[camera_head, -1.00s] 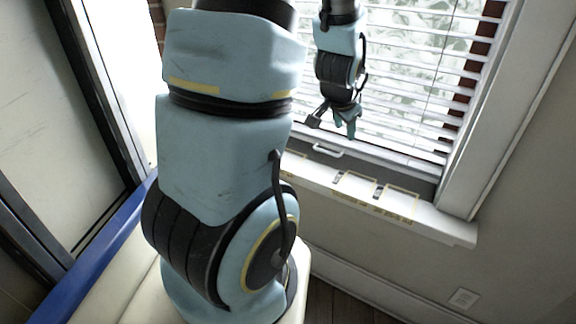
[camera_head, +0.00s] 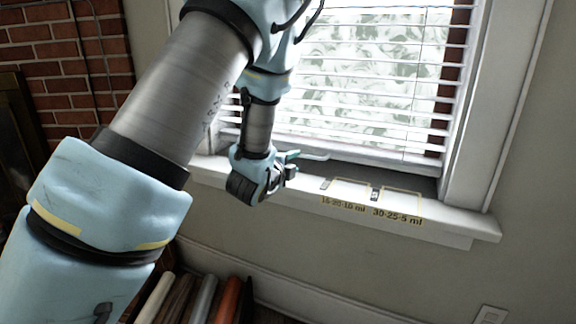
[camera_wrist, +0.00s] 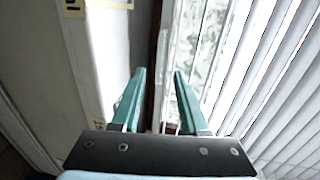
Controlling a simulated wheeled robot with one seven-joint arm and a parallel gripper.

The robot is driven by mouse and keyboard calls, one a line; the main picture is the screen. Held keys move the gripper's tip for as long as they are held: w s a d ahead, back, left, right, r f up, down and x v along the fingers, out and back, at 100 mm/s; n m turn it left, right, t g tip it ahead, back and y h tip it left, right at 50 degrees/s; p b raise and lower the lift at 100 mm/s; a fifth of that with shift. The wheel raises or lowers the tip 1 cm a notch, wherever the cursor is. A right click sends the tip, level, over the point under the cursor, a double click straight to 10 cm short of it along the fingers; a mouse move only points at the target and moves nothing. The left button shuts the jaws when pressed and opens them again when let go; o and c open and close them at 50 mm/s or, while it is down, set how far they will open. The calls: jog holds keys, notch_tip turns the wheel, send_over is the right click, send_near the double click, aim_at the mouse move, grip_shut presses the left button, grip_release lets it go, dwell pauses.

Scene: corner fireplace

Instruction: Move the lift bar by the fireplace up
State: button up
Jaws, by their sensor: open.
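The lift bar (camera_head: 312,156) is a small pale handle low on the window, just above the sill in the head view. My gripper (camera_head: 291,155) is right beside the bar's left end, with its teal fingertips close to it. I cannot tell whether they touch. In the wrist view my gripper (camera_wrist: 159,72) is open, with a clear gap between its two teal fingers. The window's dark bottom rail (camera_head: 370,172) lies below the white blind (camera_head: 365,125).
The white sill (camera_head: 450,220) carries yellow outlines and printed labels (camera_head: 343,205). A brick wall (camera_head: 70,70) stands at the left. Several rolled or upright items (camera_head: 205,298) stand on the floor below the sill.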

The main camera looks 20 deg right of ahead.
aim_at(305, 157)
jog(key=x, duration=1)
jog(key=shift+w+d, duration=0.1)
grip_shut()
dwell(1.2)
